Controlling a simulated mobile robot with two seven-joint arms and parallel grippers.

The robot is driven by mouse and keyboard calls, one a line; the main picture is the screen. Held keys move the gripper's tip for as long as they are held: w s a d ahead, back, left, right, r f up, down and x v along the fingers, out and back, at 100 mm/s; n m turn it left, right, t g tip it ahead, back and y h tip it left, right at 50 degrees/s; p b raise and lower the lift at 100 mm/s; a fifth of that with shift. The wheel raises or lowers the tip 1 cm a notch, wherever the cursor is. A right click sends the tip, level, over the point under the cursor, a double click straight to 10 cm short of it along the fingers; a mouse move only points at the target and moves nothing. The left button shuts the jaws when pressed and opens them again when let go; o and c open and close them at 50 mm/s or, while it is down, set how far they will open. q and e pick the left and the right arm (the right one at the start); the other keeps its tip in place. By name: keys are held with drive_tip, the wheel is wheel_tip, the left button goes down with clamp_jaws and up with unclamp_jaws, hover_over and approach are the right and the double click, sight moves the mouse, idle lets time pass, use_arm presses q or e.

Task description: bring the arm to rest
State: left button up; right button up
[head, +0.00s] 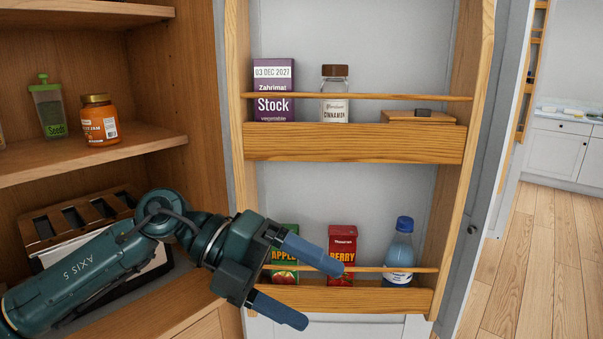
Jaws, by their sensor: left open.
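My left arm comes in from the lower left, and my left gripper (311,284) is open in front of the lower door rack (370,300). Its two blue fingers point right and are spread apart, with nothing seen between them. The upper finger overlaps the front of the green apple carton (285,240) and reaches the red berry carton (342,241). I cannot tell whether it touches them. A blue-capped bottle (399,252) stands upright at the right end of the same rack. My right gripper is not in view.
The upper door rack (350,143) holds a purple stock box (273,85), a cinnamon jar (335,93) and a wooden item (417,117). The cabinet shelf (100,155) at left holds an orange jar (98,120) and a green shaker (48,107). Open floor (545,270) lies at right.

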use_arm(q)
drive_tip(key=w+a+f+n+t+y, duration=0.1)
drive_tip(key=w+a+f+n+t, duration=0.2)
drive_tip(key=f+n+t, duration=0.9)
drive_tip(key=w+a+f+n+t+y, duration=0.15)
drive_tip(key=a+f+n+t, duration=0.3)
drive_tip(key=n+t, duration=0.85)
drive_tip(key=s+a+f+n+g+y, duration=0.3)
drive_tip(key=s+f+n+g, duration=0.2)
drive_tip(key=f, duration=0.6)
drive_tip(key=s+a+f+n+g+y, duration=0.4)
drive_tip(key=s+f+n+g, duration=0.2)
drive_tip(key=s+f, duration=0.3)
wheel_tip(320, 180, down, 3)
drive_tip(key=shift+s+a+f, duration=0.1)
drive_tip(key=shift+s+a, duration=0.2)
drive_tip(key=shift+s, duration=0.1)
drive_tip(key=shift+y, duration=0.25)
drive_tip(key=shift+c, duration=0.6)
